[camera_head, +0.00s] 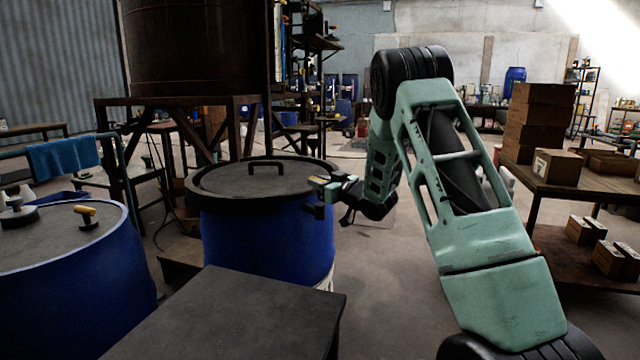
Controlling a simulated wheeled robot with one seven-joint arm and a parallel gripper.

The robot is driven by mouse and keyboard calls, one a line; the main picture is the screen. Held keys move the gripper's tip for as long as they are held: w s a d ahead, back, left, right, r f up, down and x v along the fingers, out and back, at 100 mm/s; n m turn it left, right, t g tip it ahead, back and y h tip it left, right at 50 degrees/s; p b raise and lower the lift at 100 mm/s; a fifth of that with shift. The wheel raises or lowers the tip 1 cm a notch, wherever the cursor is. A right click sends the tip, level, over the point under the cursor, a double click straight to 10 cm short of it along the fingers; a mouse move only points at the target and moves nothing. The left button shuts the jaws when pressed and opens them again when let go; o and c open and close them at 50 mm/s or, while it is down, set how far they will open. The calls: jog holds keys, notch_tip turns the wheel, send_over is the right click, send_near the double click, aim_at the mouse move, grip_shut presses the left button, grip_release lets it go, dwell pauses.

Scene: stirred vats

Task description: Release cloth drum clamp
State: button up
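A blue drum (268,240) with a dark lid (245,178) and a black rim band (215,202) stands upright left of centre. The lid carries a black bar handle (266,165). My gripper (322,190) is at the right edge of this rim, with a small yellowish piece at its tip. I cannot tell whether it touches the rim or what it may hold. The finger gap is too small to make out. A clamp lever on the band is not clearly visible; the gripper covers that part of the rim.
A second blue drum (75,285) with wooden-handled fittings stands at left. A dark table (235,315) is in front. A blue cloth (62,158) hangs on a rail. A large brown vat (195,45) stands behind. A bench (610,185) with boxes is at right.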

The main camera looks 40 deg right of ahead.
jog(key=shift+o, duration=1.1)
jog(key=s, duration=1.7)
jog(key=shift+s+d, duration=0.2)
